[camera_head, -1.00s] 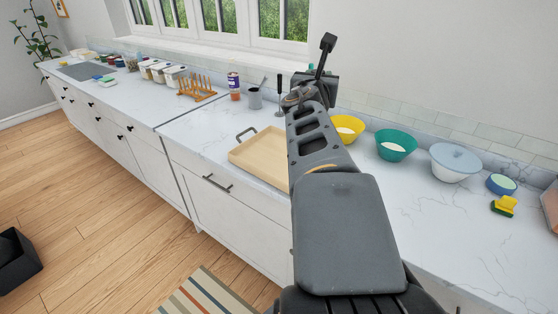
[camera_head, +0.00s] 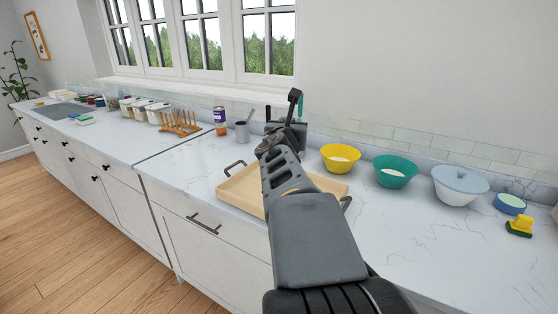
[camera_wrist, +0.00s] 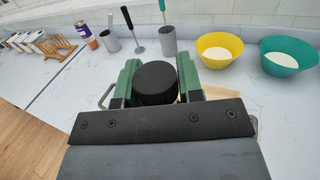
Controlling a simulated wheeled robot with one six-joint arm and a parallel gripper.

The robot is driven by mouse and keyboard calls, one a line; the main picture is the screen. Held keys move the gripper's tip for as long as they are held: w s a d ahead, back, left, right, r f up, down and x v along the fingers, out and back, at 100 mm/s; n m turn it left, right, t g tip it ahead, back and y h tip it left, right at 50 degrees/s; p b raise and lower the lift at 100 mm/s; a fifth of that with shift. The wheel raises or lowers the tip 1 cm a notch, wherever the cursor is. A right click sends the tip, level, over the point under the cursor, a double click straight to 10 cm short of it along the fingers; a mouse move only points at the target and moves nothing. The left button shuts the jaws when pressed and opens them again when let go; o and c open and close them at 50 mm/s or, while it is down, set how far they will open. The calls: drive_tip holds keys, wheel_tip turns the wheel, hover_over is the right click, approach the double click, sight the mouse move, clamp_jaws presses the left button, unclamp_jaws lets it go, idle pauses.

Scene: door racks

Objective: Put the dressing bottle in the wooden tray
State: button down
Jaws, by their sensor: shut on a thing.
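My gripper (camera_wrist: 157,66) has green fingers closed on both sides of the black round cap of the dressing bottle (camera_wrist: 156,84) in the wrist view. The bottle's body is hidden below the cap and behind my wrist. A bit of the tray (camera_wrist: 217,92) shows right of the gripper in the wrist view.
Behind the tray stand a grey cup (camera_head: 242,131), a red and blue can (camera_head: 220,122) and a wooden rack (camera_head: 181,123).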

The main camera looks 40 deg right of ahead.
drive_tip(key=w+d+f+b, duration=0.1)
drive_tip(key=w+d+f, duration=0.3)
drive_tip(key=w+f, duration=0.4)
drive_tip(key=shift+w+d+f, duration=0.3)
drive_tip(key=shift+w+f, duration=0.1)
drive_tip(key=shift+f, duration=1.15)
drive_tip(key=shift+f+b, duration=0.1)
drive_tip(key=shift+b, duration=0.35)
drive_tip(key=c, duration=0.8)
unclamp_jaws()
drive_tip(key=shift+o, duration=0.2)
